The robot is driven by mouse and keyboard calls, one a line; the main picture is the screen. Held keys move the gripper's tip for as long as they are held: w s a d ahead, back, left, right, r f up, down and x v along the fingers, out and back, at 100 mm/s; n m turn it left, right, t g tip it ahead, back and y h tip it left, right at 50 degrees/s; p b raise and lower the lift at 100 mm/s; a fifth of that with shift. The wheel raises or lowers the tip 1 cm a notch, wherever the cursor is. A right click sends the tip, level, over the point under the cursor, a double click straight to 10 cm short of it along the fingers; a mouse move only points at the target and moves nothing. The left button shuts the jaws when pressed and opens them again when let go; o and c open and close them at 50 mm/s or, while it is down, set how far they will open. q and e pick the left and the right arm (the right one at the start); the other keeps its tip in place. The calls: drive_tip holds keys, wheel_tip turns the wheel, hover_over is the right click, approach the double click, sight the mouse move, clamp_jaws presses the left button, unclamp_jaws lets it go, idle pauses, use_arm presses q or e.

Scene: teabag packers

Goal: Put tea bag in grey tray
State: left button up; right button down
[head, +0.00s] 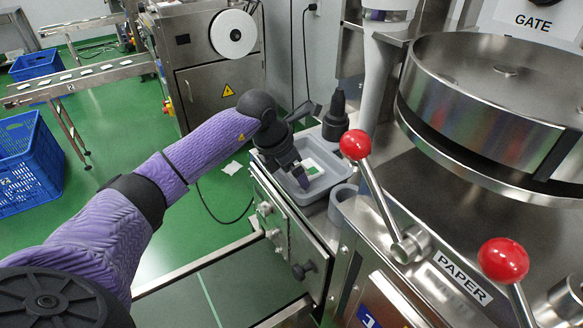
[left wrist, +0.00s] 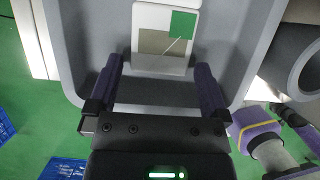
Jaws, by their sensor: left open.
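The grey tray (head: 333,178) sits on top of the machine's side cabinet, and its wall fills much of the left wrist view (left wrist: 72,60). A white tea bag with a green square (head: 313,167) lies inside the tray; it also shows in the left wrist view (left wrist: 155,17), with a tan area on it. My left gripper (head: 298,178) points down into the tray. Its fingers (left wrist: 160,68) are spread, one towards each side of the bag's near end, with visible gaps to it. My right gripper is not in view.
A dark bottle-shaped part (head: 335,118) stands behind the tray, and a grey ring (head: 342,196) is at its right. Red-knobbed levers (head: 355,144) rise nearby. A white packet (head: 232,168) lies on the green floor. Blue crates (head: 30,165) stand left.

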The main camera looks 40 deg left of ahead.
use_arm(q)
drive_tip(key=shift+r, duration=0.4)
drive_tip(key=p+v, duration=0.3)
drive_tip(key=v, duration=0.8)
drive_tip(key=shift+s+r, duration=0.15)
drive_tip(key=shift+s, duration=0.05)
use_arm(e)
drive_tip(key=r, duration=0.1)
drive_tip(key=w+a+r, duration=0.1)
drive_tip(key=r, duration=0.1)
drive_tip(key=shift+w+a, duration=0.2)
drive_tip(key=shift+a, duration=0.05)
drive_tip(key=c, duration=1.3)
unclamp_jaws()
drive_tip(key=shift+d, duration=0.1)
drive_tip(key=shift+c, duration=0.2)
